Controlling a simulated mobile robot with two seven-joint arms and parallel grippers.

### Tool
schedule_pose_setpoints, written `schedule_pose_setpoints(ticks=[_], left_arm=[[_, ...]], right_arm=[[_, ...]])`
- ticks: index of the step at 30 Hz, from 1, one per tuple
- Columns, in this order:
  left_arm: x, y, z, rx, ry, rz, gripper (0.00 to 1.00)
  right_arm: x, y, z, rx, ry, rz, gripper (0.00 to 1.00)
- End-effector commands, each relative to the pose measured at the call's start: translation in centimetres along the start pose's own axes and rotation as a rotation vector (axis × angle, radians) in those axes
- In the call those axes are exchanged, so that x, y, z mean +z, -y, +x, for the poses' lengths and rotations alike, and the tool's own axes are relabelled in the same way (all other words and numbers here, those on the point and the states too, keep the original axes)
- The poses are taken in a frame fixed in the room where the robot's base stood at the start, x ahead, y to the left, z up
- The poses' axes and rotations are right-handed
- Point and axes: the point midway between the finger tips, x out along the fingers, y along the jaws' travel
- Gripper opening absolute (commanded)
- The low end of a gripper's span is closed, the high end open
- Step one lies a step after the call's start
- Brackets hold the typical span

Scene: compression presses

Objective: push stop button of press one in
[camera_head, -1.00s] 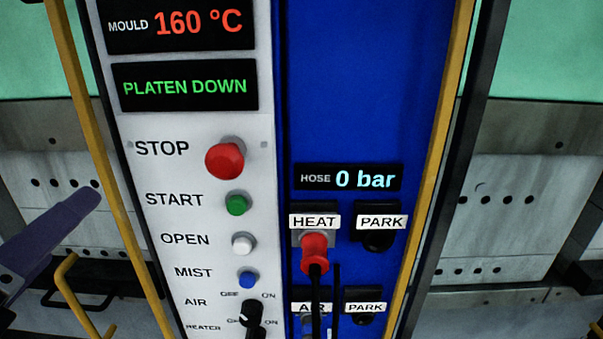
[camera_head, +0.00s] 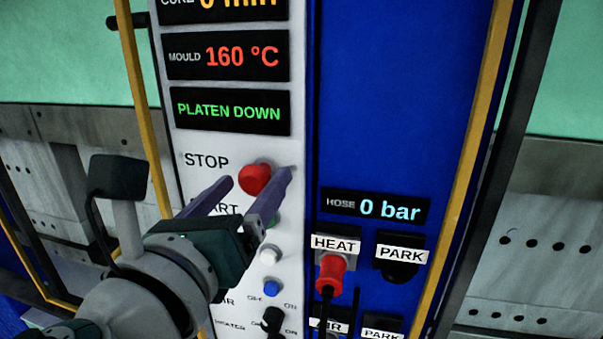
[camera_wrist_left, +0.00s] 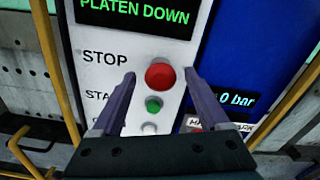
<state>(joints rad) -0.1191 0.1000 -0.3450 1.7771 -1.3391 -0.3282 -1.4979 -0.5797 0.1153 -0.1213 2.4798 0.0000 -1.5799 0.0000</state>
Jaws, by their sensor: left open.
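The red STOP button (camera_head: 255,178) stands out from the white control panel (camera_head: 235,145) of the press, right of its STOP label. It also shows in the left wrist view (camera_wrist_left: 160,76), ahead of and between the two fingers. My left gripper (camera_head: 258,180) is open and empty, its purple fingertips spread to either side of the red button in the head view. I cannot tell whether the fingers touch the panel. The green START button (camera_wrist_left: 153,104) is below the red one, partly hidden by a finger in the head view. My right gripper is not in view.
White (camera_head: 269,256) and blue (camera_head: 271,287) buttons and a black knob (camera_head: 272,320) lie below on the panel. A blue panel (camera_head: 390,90) to the right holds a red HEAT plug (camera_head: 330,272) with a cable. Yellow rails (camera_head: 146,110) flank the panels.

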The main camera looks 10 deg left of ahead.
Motion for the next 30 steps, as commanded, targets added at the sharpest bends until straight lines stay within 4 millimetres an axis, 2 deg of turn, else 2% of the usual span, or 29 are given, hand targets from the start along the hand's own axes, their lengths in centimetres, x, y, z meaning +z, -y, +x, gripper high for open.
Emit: schedule_pose_setpoints(ticks=[8, 27, 30], left_arm=[[-0.04, -0.02, 0.2, 0.001, -0.001, 0.0, 0.78], [-0.03, -0.01, 0.17, 0.0, 0.0, -0.001, 0.07], [-0.03, 0.0, 0.17, 0.0, 0.0, -0.001, 0.0]], right_arm=[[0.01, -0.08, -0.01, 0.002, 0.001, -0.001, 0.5], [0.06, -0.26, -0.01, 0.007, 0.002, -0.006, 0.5], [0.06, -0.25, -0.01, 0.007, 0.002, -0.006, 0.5]])
